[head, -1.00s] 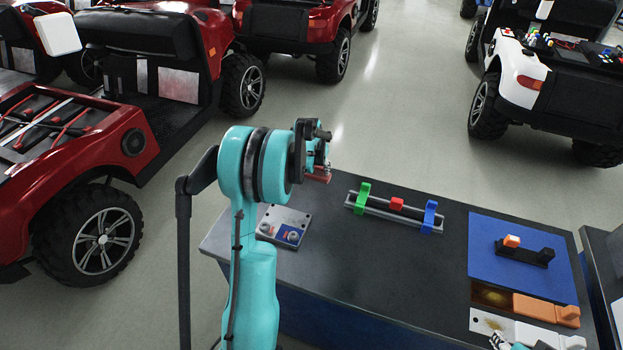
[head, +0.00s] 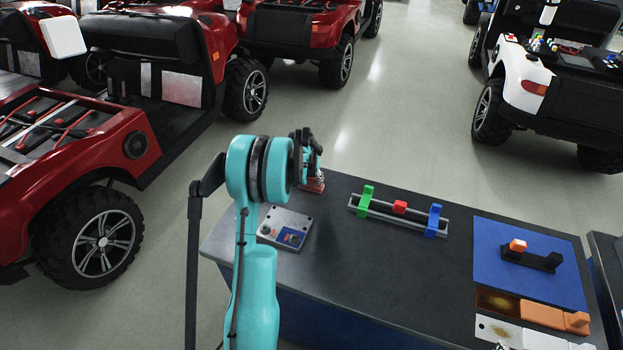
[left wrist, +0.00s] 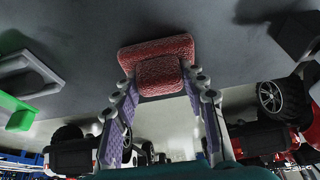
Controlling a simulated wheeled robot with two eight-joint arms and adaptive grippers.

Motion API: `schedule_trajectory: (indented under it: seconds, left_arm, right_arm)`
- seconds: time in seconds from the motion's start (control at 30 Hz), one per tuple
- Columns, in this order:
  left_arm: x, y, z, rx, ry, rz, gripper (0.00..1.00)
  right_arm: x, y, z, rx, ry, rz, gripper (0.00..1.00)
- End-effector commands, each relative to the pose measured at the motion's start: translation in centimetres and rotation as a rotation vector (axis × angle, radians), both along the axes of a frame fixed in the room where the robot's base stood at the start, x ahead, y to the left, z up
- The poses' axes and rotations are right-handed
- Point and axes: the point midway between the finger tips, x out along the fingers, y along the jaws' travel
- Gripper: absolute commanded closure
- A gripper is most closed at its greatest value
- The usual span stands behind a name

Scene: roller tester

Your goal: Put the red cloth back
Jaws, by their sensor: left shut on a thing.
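The red cloth (head: 313,184) is a small folded, textured piece at the far left edge of the dark table (head: 390,275). My left gripper (head: 314,168) points down over it and is shut on the cloth. In the left wrist view the cloth (left wrist: 158,48) sits between the two fingertips of the gripper (left wrist: 160,80), with a wider part beyond them. It is close to the table top; I cannot tell whether it touches. My right gripper is not in view.
A grey box with knobs (head: 285,229) lies nearer me. A rail with green, red and blue pieces (head: 400,212) lies to the right. A blue mat (head: 500,275) and orange and white tools (head: 545,315) are further right. The table's middle is clear.

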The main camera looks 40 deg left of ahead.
Motion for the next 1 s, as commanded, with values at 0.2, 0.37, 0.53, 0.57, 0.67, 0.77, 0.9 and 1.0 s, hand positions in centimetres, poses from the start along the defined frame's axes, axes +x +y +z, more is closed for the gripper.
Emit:
schedule_trajectory:
  seconds: [0.2, 0.37, 0.53, 0.57, 0.67, 0.77, 0.9, 1.0]
  left_arm:
    - [0.0, 0.0, -0.1, 0.0, 0.0, 0.0, 0.37]
    - [0.0, 0.0, -0.1, 0.0, 0.0, 0.0, 0.37]
    - [-0.2, 0.0, 0.8, 0.0, 0.0, 0.0, 0.37]
    - [-0.3, -0.1, 1.2, 0.0, 0.0, 0.0, 0.37]
    - [-1.1, -0.3, 3.0, 0.0, 0.0, 0.001, 0.37]
    - [-1.9, -0.6, 5.2, 0.0, 0.0, 0.001, 0.37]
    - [-3.0, -0.9, 8.0, 0.0, 0.0, 0.0, 0.37]
    - [-3.7, -1.2, 9.6, 0.0, 0.0, 0.0, 0.37]
  right_arm:
    - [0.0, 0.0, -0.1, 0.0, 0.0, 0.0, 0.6]
    - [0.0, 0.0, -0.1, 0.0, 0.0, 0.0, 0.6]
    - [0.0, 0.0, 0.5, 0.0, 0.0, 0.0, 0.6]
    - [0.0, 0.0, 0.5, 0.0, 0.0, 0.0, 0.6]
    - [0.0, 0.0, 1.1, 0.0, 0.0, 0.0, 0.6]
    - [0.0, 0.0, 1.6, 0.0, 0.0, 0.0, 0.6]
    - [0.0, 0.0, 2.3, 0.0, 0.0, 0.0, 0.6]
    - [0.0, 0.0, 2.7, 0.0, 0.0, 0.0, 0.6]
